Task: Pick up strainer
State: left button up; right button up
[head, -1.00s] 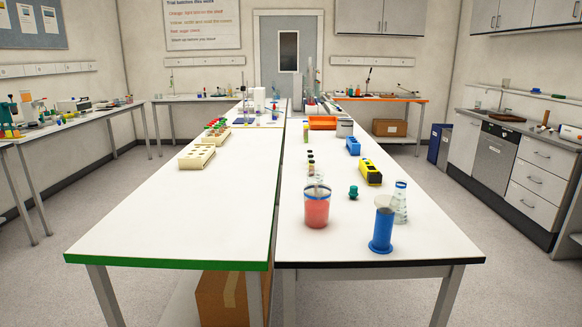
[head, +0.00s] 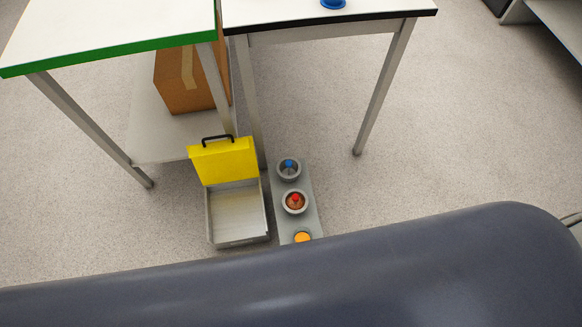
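I cannot make out a strainer in the head view. A grey open box (head: 236,240) with a raised yellow lid (head: 224,163) and dark handle stands on the floor under the near end of the tables. It looks empty. Beside it on the right is a grey strip (head: 312,205) with three round cups, holding something blue (head: 288,164), something red (head: 295,198) and something orange (head: 302,238). The nearest cup is partly hidden by the dark rounded body across the bottom. Neither of my grippers is in view.
The green-edged table (head: 110,54) and the black-edged table (head: 330,27) cross the top, with metal legs down to the floor. A cardboard box (head: 185,85) sits on a low shelf (head: 150,140). The floor (head: 460,120) to the right is clear.

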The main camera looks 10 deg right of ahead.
aim_at(289, 169)
jog(key=k+j, duration=0.75)
